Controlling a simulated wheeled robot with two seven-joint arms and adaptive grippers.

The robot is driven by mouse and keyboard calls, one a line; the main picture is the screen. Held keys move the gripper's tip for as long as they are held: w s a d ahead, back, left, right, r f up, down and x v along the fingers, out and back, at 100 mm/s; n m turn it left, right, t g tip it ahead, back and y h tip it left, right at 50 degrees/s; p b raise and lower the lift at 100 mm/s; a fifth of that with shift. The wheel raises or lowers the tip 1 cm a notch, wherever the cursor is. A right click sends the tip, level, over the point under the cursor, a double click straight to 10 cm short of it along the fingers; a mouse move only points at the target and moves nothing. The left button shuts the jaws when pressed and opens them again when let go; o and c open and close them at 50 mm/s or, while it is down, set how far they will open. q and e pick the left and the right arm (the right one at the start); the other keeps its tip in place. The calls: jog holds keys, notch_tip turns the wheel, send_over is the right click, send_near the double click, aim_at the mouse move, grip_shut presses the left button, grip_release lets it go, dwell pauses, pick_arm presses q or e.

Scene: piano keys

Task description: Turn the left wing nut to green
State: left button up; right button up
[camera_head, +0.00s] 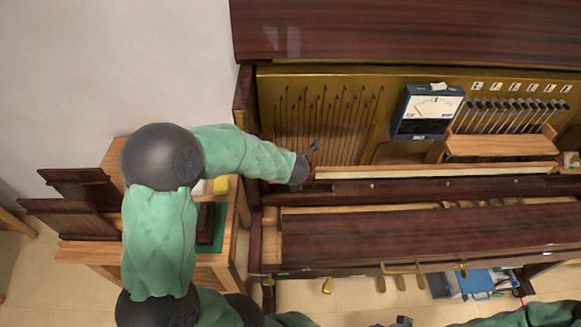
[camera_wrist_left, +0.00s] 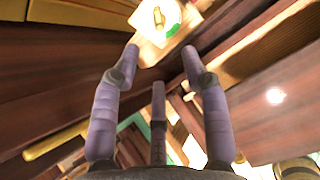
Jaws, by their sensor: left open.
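A small brass wing nut (camera_wrist_left: 157,17) stands on a bright pale dial plate (camera_wrist_left: 145,32) at the top of the left wrist view. The dial has a green arc at its lower right; the nut's pointing direction relative to it is hard to tell in the glare. My left gripper (camera_wrist_left: 160,52) is open, its three fingers spread below the nut and apart from it. In the head view the left gripper (camera_head: 312,150) is at the piano's left end, and I cannot make out the nut there. Part of my right gripper (camera_head: 395,322) shows at the bottom edge, mostly cut off.
A meter (camera_head: 427,112) with a needle dial stands right of the strings (camera_head: 325,120). Several hammer-like rods (camera_head: 495,115) rise behind a wooden rail (camera_head: 500,145). The dark key cover (camera_head: 400,237) lies in front. A wooden side table (camera_head: 228,245) stands at the left.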

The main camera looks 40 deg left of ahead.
pick_arm(q)
jog(key=shift+c, duration=0.8)
jog(key=f+m+b, duration=0.1)
jog(key=w+a+f+m+b, duration=0.2)
jog(key=f, duration=0.1)
jog(key=shift+w, duration=0.25)
jog(key=shift+b+x, duration=1.85)
jog(key=shift+x, duration=1.8)
jog(key=shift+s+d+r+p, duration=0.25)
jog(key=shift+s+r+p, duration=0.15)
jog(key=shift+r, duration=0.15)
grip_shut()
